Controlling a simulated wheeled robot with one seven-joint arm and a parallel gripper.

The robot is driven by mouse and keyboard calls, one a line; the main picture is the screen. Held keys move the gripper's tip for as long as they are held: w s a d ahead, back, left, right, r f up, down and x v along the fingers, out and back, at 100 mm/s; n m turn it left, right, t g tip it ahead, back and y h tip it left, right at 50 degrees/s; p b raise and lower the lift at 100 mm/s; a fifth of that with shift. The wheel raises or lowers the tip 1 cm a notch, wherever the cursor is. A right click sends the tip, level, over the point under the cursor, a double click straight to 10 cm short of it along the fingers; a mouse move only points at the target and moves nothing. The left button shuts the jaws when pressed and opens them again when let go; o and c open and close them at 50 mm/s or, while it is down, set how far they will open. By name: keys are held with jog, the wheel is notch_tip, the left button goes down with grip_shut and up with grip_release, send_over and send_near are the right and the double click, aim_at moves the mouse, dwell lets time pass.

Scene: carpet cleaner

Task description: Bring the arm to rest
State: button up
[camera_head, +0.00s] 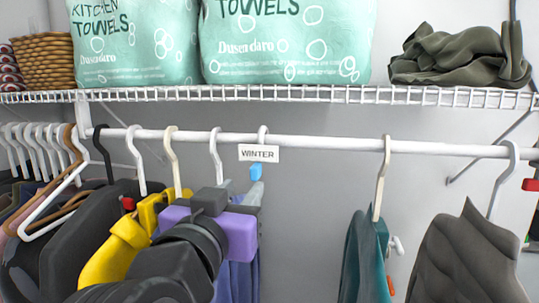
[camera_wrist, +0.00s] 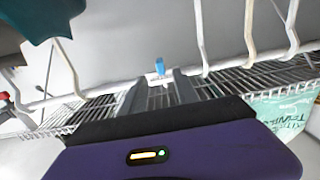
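My arm reaches in from the bottom of the head view, over the hanging clothes. My gripper (camera_head: 250,192) has a purple body and points up toward the closet rod (camera_head: 330,142). It is just below a white tag marked WINTER (camera_head: 258,153) that hangs at the rod. A small blue piece (camera_head: 256,171) shows between the tag and the fingertips. In the wrist view, my gripper's two dark fingers (camera_wrist: 160,84) stand apart with nothing seen held between them. The blue piece (camera_wrist: 159,66) appears beyond the fingertips. I cannot tell whether the fingers touch anything.
A wire shelf (camera_head: 290,95) above the rod bears green towel bags (camera_head: 288,40), a woven basket (camera_head: 43,62) and dark folded cloth (camera_head: 455,55). Clothes crowd the left, including a yellow garment (camera_head: 112,250). A teal garment (camera_head: 365,255) hangs right, beyond an open gap.

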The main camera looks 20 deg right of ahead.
jog(key=w+a+r+n+t+y, duration=0.1)
jog(key=w+a+n+t+y, duration=0.1)
jog(key=a+n+t+y, duration=0.5)
jog(key=s+f+n+y, duration=0.3)
jog(key=s+f+y, duration=0.1)
jog(key=f, duration=0.4)
jog(key=s+f+n+y, duration=0.2)
jog(key=s+f+y, duration=0.15)
jog(key=f, duration=0.45)
jog(key=s+d+f+m+g+h, duration=0.1)
jog(key=s+d+f, duration=0.3)
jog(key=s, duration=0.7)
jog(key=s+d+f+m+g+h, duration=0.1)
jog(key=s+d+f+m+g, duration=0.1)
jog(key=s+d+f, duration=0.3)
jog(key=s+d+f+m+g+h, duration=0.1)
jog(key=s+d+f+g+h, duration=0.1)
jog(key=s+f, duration=0.9)
jog(key=s+d+g, duration=0.1)
jog(key=s+d, duration=0.1)
jog(key=s, duration=0.4)
jog(key=shift+d+m+g, duration=0.25)
jog(key=shift+m+g, duration=0.15)
